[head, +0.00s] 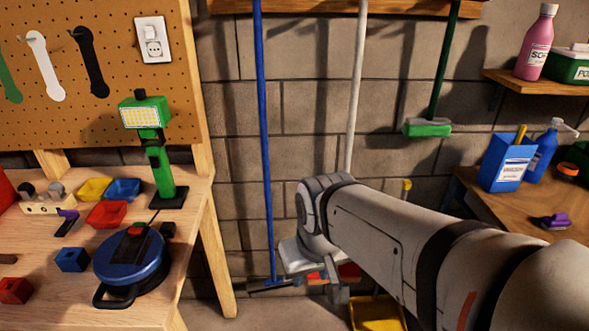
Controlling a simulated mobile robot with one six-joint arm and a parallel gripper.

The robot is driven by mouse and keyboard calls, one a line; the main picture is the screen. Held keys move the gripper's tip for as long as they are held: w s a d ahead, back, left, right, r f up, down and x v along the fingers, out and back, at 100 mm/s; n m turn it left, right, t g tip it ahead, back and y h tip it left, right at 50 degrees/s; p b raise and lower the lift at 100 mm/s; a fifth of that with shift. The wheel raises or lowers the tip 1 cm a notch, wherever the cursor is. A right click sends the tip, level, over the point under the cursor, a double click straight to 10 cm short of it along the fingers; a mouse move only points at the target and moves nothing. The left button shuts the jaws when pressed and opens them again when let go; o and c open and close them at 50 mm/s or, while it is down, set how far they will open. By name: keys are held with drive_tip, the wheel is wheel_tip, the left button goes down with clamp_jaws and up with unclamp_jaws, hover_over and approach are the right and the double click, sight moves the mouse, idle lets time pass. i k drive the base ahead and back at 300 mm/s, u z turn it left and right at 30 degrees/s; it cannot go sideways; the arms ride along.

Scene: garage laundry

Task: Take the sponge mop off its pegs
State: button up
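Three long-handled tools hang from a wooden rail (330,7) on the block wall. The blue pole (263,130) runs down to a thin dark head (270,287) low near the floor. The white pole (355,90) goes down behind my arm, so its lower end is hidden. The green pole (444,62) ends in a green block head (427,128) with a pale edge. I cannot tell for sure which one is the sponge mop. The pegs are out of view. My gripper (338,292) points down low, near the poles' lower ends; its fingers are mostly hidden.
A workbench (200,225) at left holds a green work lamp (158,150), a blue cable reel (130,255) and small bins. A yellow bucket-like thing (377,315) stands below my arm.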

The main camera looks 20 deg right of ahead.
sight(351, 272)
drive_tip(key=u, duration=0.05)
drive_tip(key=i, duration=0.9)
drive_tip(key=z, duration=0.05)
